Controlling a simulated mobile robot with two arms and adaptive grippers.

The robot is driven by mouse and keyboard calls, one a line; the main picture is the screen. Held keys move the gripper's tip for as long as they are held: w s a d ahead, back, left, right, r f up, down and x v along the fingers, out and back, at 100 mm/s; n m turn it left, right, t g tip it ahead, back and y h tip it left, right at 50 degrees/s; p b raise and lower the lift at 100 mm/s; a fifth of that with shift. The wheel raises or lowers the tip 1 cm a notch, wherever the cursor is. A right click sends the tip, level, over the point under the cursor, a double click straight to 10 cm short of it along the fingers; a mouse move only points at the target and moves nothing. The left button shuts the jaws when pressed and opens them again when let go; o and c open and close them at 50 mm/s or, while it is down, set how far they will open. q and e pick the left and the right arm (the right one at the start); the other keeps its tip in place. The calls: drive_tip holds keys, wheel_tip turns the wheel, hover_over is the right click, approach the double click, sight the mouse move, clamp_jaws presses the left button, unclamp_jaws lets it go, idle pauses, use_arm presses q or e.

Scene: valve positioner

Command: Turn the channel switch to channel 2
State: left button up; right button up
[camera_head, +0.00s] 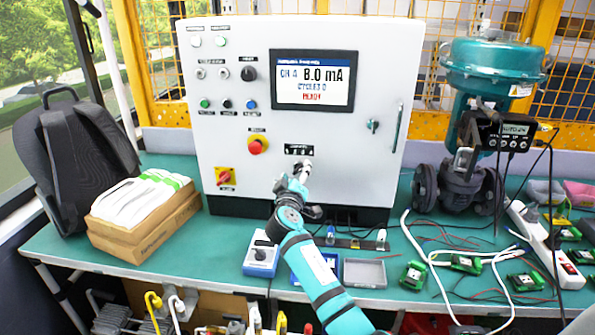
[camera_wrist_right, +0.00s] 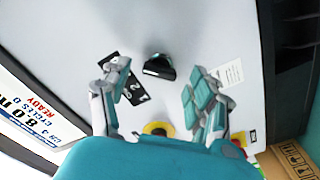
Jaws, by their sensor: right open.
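The channel switch (camera_wrist_right: 158,66) is a black knob on the white cabinet front. In the right wrist view it stands between and just beyond the fingertips of my right gripper (camera_wrist_right: 158,80), with a visible gap on both sides. Its black label (camera_wrist_right: 130,82) is partly covered by one finger, and a "2" shows on it. In the head view the label (camera_head: 298,150) sits above my right gripper (camera_head: 292,178), which hides the knob. My right gripper is open and empty. I cannot tell which channel the knob points to. My left gripper is not in view.
A red stop button on a yellow ring (camera_head: 257,146) is up and left of my gripper. A red-yellow rotary switch (camera_head: 225,177) is further left. A teal valve (camera_head: 487,70) stands right.

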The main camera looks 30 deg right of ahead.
drive_tip(key=shift+x, duration=0.85)
drive_tip(key=c, duration=1.2)
